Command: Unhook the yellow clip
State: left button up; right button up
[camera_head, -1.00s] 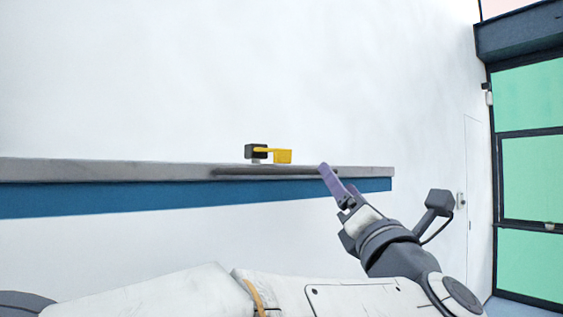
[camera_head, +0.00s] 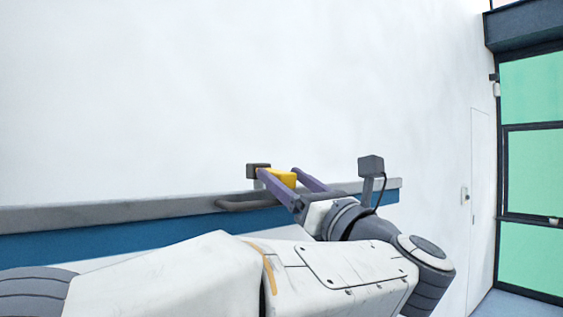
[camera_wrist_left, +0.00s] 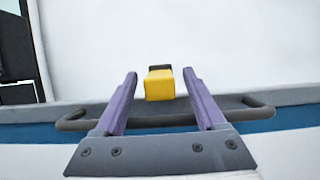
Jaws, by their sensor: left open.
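The yellow clip (camera_head: 284,177) sits beside a small dark block (camera_head: 258,168) above the grey ledge. My left gripper (camera_head: 278,172) is open, its purple fingers on either side of the clip in the head view. In the left wrist view, the yellow clip (camera_wrist_left: 160,85) shows between and beyond the open fingers (camera_wrist_left: 160,76), with gaps on both sides. The dark block (camera_wrist_left: 160,67) is behind it. How the clip joins the block is hidden. My right gripper is not in view.
A grey ledge (camera_head: 130,212) with a blue band (camera_head: 120,236) runs along the white wall. A dark handle bar (camera_head: 245,205) sits at the ledge's front, below the clip. The wall above is bare. A dark-framed green window (camera_head: 532,170) stands at the right.

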pick_arm(q)
jog(key=shift+w+a+r, duration=0.1)
jog(key=shift+w+a, duration=0.2)
grip_shut()
dwell(1.3)
